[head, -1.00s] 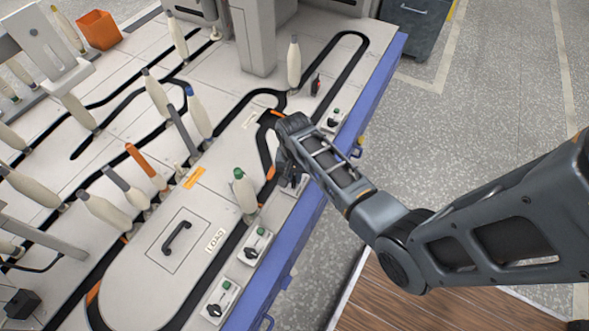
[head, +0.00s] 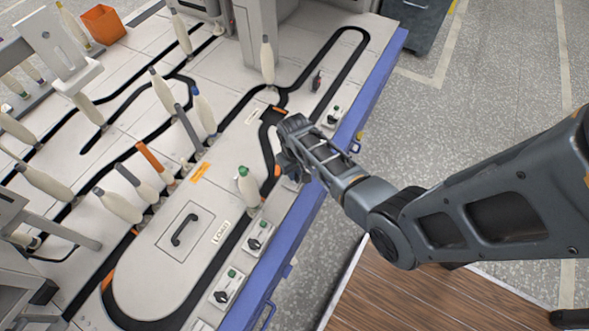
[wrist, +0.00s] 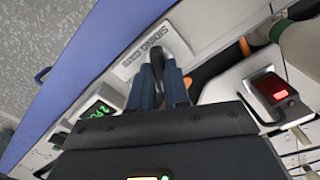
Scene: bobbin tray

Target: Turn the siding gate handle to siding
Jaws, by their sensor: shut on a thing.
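The siding gate handle (wrist: 176,46) is a dark lever beside the "SIDING GATE" label (wrist: 146,46) in the wrist view. My gripper (wrist: 165,72) is shut on it, with both blue-grey fingers close together around its near part. The fingers hide where they touch the handle and part of its base. In the head view my gripper (head: 288,166) is down at the table's right edge, and it covers the handle there. A dark gate piece with orange (head: 276,112) lies in the track just beyond my gripper.
A green-topped bobbin (head: 248,186) stands close left of my gripper. Switch boxes (head: 258,238) line the blue table edge (head: 318,195). A box with a red light (wrist: 272,88) is right of my fingers. Several bobbins stand along the tracks.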

